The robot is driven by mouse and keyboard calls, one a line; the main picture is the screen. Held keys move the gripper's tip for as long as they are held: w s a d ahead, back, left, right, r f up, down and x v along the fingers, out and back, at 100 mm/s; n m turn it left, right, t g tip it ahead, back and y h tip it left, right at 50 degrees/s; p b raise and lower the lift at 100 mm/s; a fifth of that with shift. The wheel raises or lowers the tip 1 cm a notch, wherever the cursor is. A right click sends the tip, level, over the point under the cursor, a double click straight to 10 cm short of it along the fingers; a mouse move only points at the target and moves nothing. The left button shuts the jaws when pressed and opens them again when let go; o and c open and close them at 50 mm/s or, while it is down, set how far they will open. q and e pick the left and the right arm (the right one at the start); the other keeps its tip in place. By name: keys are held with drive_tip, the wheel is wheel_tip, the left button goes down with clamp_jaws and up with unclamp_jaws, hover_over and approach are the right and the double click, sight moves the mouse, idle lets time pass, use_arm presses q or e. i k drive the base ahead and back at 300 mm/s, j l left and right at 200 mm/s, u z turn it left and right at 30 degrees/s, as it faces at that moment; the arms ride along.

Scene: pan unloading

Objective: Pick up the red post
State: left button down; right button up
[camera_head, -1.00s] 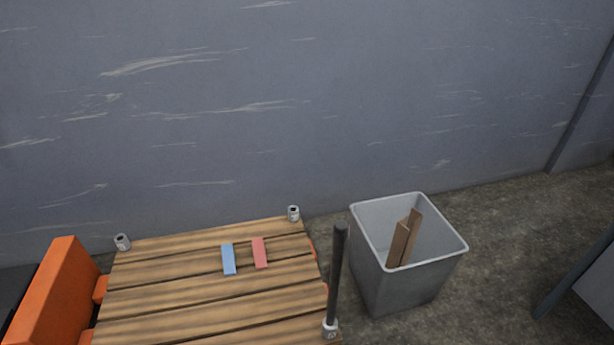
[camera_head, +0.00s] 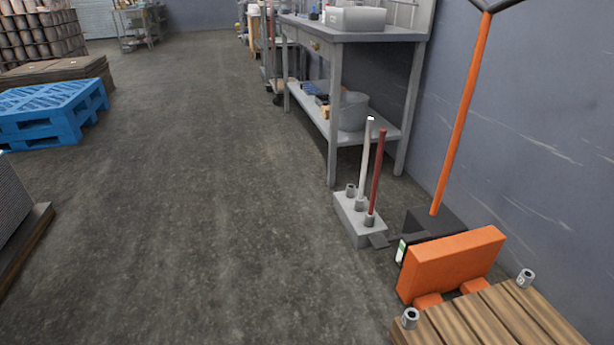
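The red post (camera_head: 377,172) stands upright in a holder on a grey block (camera_head: 361,232) on the floor, right of the picture's middle. A white post (camera_head: 365,160) stands beside it in another holder of the same block. A third, empty holder (camera_head: 350,190) is at the block's far end. Neither of my grippers shows in the view.
A grey workbench (camera_head: 350,30) stands just behind the posts. Blue pallets (camera_head: 50,110) lie far left. The middle floor is clear.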

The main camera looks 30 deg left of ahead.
sight(370, 213)
drive_tip(key=u, duration=0.55)
drive_tip(key=z, duration=1.6)
drive_tip(key=u, duration=1.6)
drive_tip(key=i+j, duration=0.2)
drive_tip(key=i, duration=0.3)
drive_tip(key=i+j+u, duration=0.1)
drive_tip(key=i+j, duration=0.15)
drive_tip(key=i, duration=0.3)
drive_tip(key=i+j+u, duration=0.1)
drive_tip(key=i, duration=0.4)
